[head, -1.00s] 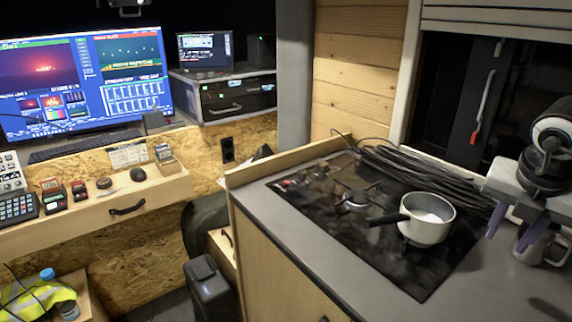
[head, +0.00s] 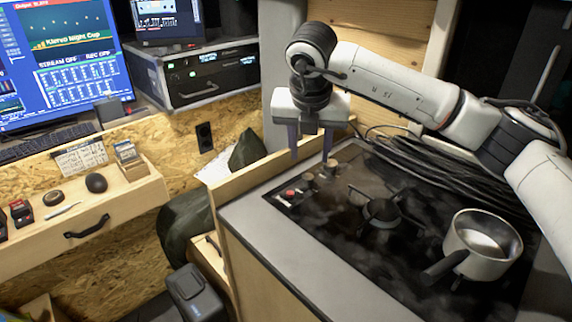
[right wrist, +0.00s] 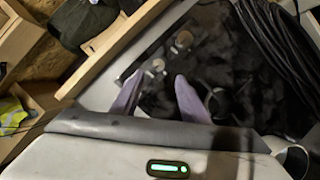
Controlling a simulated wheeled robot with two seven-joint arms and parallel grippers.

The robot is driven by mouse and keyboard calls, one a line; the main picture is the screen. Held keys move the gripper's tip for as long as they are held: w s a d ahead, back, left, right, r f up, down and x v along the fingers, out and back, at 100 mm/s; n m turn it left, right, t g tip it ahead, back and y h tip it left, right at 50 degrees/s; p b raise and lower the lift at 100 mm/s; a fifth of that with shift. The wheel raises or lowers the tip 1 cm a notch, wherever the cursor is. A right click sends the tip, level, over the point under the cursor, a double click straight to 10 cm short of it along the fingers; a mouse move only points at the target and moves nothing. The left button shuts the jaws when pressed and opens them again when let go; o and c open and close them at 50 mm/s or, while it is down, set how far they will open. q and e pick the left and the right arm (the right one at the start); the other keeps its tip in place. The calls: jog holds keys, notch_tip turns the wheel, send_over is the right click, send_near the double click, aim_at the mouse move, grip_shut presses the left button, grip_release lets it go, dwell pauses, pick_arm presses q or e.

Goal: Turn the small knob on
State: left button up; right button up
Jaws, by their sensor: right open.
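A row of knobs stands at the back-left corner of the black hob in the head view. A small red-marked knob (head: 291,194) is nearest the hob's left edge. A brownish knob (head: 309,181) and a taller one (head: 331,168) follow it to the right. My right gripper (head: 310,157) is open and empty, pointing down above the knobs, apart from them as far as I can tell. In the right wrist view, its two purple fingers (right wrist: 160,76) are spread, with a small knob (right wrist: 158,64) just beyond the tips and a larger knob (right wrist: 183,40) farther off. My left gripper does not show.
A white pot (head: 486,252) sits on the hob's front-right side, its dark handle pointing left. A burner grate (head: 382,208) stands between pot and knobs. Black cables (head: 440,175) lie along the back. A wooden edge board (head: 270,180) rises beside the knobs.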

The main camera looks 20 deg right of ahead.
aim_at(308, 176)
jog(key=p+x, duration=0.1)
jog(key=x, duration=0.9)
jog(key=shift+a+p, duration=0.15)
jog(key=shift+p, duration=0.2)
grip_shut()
